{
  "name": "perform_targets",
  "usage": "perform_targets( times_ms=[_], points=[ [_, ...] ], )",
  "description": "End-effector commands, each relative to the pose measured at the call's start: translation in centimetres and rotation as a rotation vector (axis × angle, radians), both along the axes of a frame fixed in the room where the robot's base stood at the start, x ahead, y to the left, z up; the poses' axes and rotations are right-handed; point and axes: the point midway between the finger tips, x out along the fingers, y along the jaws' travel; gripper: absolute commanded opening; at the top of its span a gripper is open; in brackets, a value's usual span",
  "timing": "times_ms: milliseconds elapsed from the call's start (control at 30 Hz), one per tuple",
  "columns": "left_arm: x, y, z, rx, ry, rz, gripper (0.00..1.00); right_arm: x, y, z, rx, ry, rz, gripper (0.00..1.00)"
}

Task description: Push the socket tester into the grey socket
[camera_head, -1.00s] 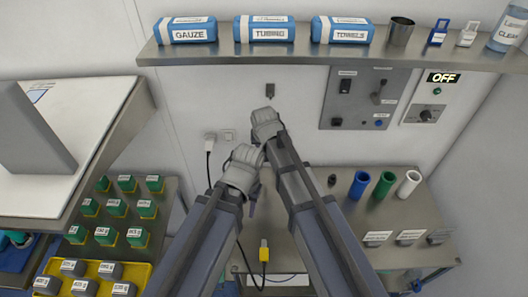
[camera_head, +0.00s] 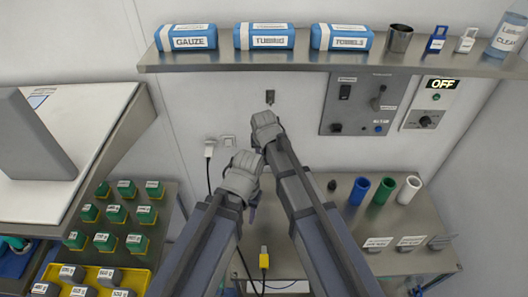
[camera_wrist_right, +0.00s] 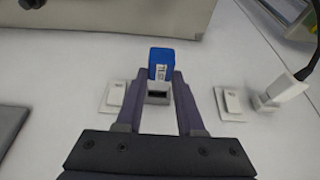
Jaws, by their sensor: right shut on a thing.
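The socket tester is a blue block with a white label (camera_wrist_right: 161,62), seen in the right wrist view. My right gripper (camera_wrist_right: 159,88) is shut on it, one finger on each side. A pale grey part with a dark slot shows between the fingers; I cannot tell whether it belongs to the tester or to the wall. In the head view my right gripper (camera_head: 266,128) is up against the wall.
White wall plates (camera_wrist_right: 231,101) and a plug with a black cable (camera_wrist_right: 286,88) lie close by. A control panel (camera_head: 364,103) is to the right, under a shelf (camera_head: 290,62) with packs. A steel table (camera_head: 330,222) bears blue, green and white cylinders.

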Motion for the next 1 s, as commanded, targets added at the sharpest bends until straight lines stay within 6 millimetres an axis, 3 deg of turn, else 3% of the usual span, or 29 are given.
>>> perform_targets(
  times_ms=[1000],
  points=[
    [0.0,0.0,0.0,0.0,0.0,0.0,0.5,0.92,0.01,0.0,0.0,0.0,0.0,0.0]
  ],
)
